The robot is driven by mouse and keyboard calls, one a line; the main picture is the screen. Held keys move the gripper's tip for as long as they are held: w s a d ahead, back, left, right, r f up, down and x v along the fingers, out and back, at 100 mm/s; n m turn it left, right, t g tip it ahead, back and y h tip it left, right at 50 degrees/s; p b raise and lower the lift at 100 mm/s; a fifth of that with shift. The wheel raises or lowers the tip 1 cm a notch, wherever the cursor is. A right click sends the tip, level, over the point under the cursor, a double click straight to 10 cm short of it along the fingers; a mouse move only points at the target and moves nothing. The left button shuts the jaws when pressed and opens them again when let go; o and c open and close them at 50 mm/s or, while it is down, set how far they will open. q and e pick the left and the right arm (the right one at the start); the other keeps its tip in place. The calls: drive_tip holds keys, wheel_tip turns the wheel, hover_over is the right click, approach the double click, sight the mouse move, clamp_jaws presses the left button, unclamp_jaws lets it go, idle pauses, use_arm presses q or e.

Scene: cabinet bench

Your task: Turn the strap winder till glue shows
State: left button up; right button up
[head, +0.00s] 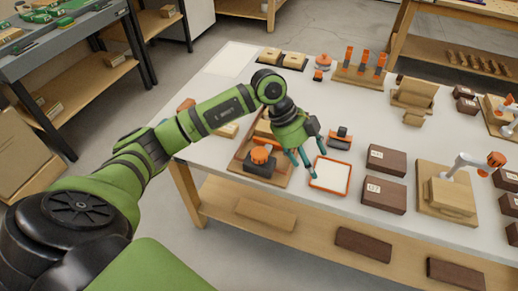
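A dark device with a round orange knob (261,155), which looks like the strap winder, sits on a wooden board (234,166) near the table's front left edge. Light wooden blocks behind it are partly hidden by my arm. No glue can be made out at this size. My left gripper (307,162) points down to the right of the knob, apart from it. Its teal fingers are spread and nothing shows between them. My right gripper is not in view.
An orange-rimmed white tray (330,175) lies just right of my gripper's fingers. A small dark and orange tool (340,137) is behind it. Dark boxes (385,194) stand further right, by a wooden fixture (448,192).

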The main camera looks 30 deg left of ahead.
sight(259, 152)
use_arm(q)
drive_tip(key=a+n+y, duration=0.1)
drive_tip(key=a+y, duration=0.1)
drive_tip(key=a, duration=0.2)
drive_tip(key=a+r+n+y, duration=0.1)
drive_tip(key=a+y, duration=0.1)
drive_tip(key=a, duration=0.3)
drive_tip(key=a+n+g+y, duration=0.1)
drive_tip(key=a+n+y, duration=0.1)
drive_tip(key=a, duration=0.3)
drive_tip(key=shift+s+a+r, duration=0.15)
drive_tip(key=shift+a+r, duration=0.05)
drive_tip(key=shift+a, duration=0.05)
drive_tip(key=shift+s+a+f, duration=0.1)
drive_tip(key=shift+f, duration=0.15)
wheel_tip(259, 152, down, 6)
drive_tip(key=shift+f+p, duration=0.25)
drive_tip(key=shift+p, duration=0.55)
drive_tip(key=c, duration=1.2)
